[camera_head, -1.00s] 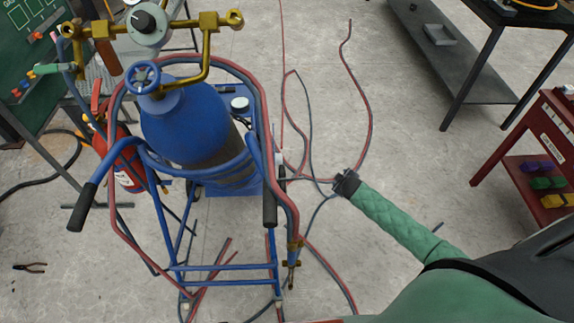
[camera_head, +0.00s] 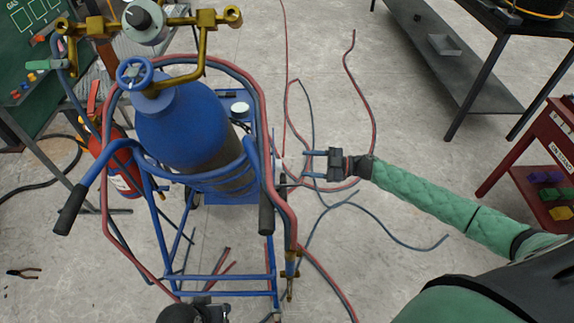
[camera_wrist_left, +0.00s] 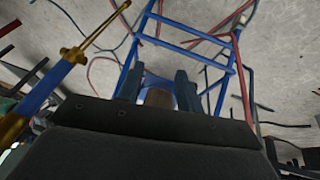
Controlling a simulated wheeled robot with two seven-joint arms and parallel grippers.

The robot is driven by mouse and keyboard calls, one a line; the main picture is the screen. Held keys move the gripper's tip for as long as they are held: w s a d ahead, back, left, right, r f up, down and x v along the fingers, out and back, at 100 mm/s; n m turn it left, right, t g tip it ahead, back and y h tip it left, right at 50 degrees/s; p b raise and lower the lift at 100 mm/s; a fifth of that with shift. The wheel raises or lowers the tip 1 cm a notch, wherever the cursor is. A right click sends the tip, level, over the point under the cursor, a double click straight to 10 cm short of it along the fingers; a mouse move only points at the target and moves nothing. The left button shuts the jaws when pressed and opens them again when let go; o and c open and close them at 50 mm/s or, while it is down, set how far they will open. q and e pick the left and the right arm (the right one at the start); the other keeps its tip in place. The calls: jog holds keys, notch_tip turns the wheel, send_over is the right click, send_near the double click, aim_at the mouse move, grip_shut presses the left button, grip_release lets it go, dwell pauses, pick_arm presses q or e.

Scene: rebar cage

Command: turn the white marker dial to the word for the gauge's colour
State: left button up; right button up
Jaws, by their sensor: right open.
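A round pale dial (camera_head: 144,22) with a black knob sits on the brass fittings at the top left of the head view, above the blue gas cylinder (camera_head: 180,115). I cannot make out its markings or tell which part is the gauge. My right gripper (camera_head: 306,163) is open and empty, its fingers pointing left, to the right of the cylinder cart and well apart from the dial. My left gripper shows only as a dark part at the bottom edge of the head view; in the left wrist view (camera_wrist_left: 158,88) its two fingers are apart, with the cart beyond them.
A blue handwheel (camera_head: 134,74) is below the dial. Red and blue hoses loop around the cart (camera_head: 215,277) and over the floor. A red extinguisher (camera_head: 116,165) and a green board (camera_head: 30,60) are at left. A dark table (camera_head: 480,70) and red shelf (camera_head: 535,185) are at right.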

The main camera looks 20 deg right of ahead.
aim_at(279, 165)
pick_arm(q)
jog(key=shift+s+a+r+g+y+p, duration=0.25)
jog(key=shift+s+a+r+p, duration=0.2)
jog(key=shift+a+r, duration=0.2)
jog(key=shift+s+a+r+g+y+p, duration=0.15)
jog(key=shift+s+a+r+g+p, duration=0.15)
jog(key=shift+a+r+p, duration=0.25)
pick_arm(e)
jog(key=s+x, duration=0.1)
jog(key=x, duration=0.6)
jog(key=shift+s+a+r+m+g+y, duration=0.15)
jog(key=shift+a+r+m+g+y, duration=0.2)
jog(key=shift+a, duration=0.35)
jog(key=shift+f, duration=0.1)
jog(key=c, duration=1)
pick_arm(q)
jog(key=w+d+f+t+h+b, duration=0.2)
jog(key=d+f+b, duration=0.3)
jog(key=d+f, duration=0.15)
notch_tip(279, 165, down, 22)
jog(key=w+t+b, duration=0.1)
jog(key=t+b, duration=0.1)
jog(key=b, duration=0.2)
jog(key=shift+d+b, duration=0.2)
jog(key=shift+b, duration=0.15)
pick_arm(e)
jog(key=n, duration=1.2)
jog(key=shift+n+g+y, duration=0.25)
pick_arm(q)
jog(key=shift+w, duration=0.1)
